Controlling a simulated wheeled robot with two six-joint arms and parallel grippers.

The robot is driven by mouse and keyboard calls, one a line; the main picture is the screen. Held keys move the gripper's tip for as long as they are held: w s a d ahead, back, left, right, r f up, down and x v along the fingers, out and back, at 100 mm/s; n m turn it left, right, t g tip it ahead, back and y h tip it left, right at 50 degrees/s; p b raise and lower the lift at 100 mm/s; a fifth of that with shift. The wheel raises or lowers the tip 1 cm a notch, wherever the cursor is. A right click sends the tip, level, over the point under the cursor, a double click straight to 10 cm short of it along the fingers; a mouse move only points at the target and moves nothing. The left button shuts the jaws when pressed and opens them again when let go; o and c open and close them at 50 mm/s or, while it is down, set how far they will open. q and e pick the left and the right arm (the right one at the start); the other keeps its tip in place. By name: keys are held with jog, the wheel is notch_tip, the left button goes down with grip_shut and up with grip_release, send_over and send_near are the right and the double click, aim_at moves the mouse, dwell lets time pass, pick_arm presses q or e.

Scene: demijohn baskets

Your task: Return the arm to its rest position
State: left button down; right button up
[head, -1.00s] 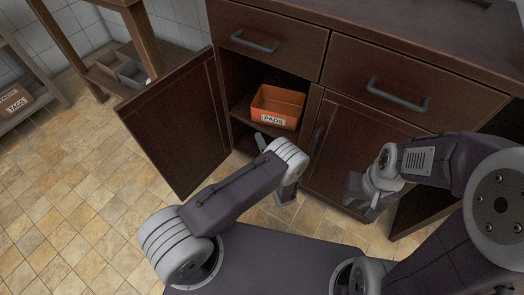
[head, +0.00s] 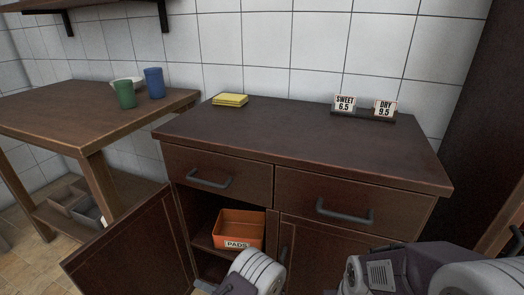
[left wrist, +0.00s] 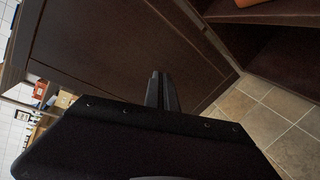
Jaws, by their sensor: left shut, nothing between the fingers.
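My left arm comes in at the bottom middle of the head view, in front of the open cupboard. Only a sliver of my left gripper (head: 205,287) shows at the bottom edge there. In the left wrist view my left gripper (left wrist: 162,90) is shut and empty, with the dark cupboard door (left wrist: 110,50) behind it. My right arm shows at the lower right of the head view. Its gripper is cut off by the bottom edge, so its jaws cannot be made out.
An orange PADS bin (head: 238,229) sits inside the dark cabinet (head: 300,140). Its left door (head: 135,250) stands open. Yellow pads (head: 230,100) and a SWEET/DRY sign holder (head: 363,115) are on top. A side table (head: 60,115) holds a green cup, a blue cup and a bowl.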

pick_arm(q)
jog(key=s+r+n+g+h, duration=0.45)
jog(key=s+n, duration=0.35)
jog(key=n, duration=0.5)
jog(key=s+r+n+g+h, duration=0.3)
jog(key=s+n+g+h, duration=0.4)
jog(key=n, duration=0.7)
notch_tip(320, 180, up, 42)
jog(key=d+n+t+h+p, duration=0.2)
jog(key=n+t+p, duration=0.3)
jog(key=p, duration=3.3)
jog(key=n, duration=0.4)
jog(key=shift+w+n, duration=0.2)
jog(key=shift+n, duration=0.1)
jog(key=shift+t, duration=0.25)
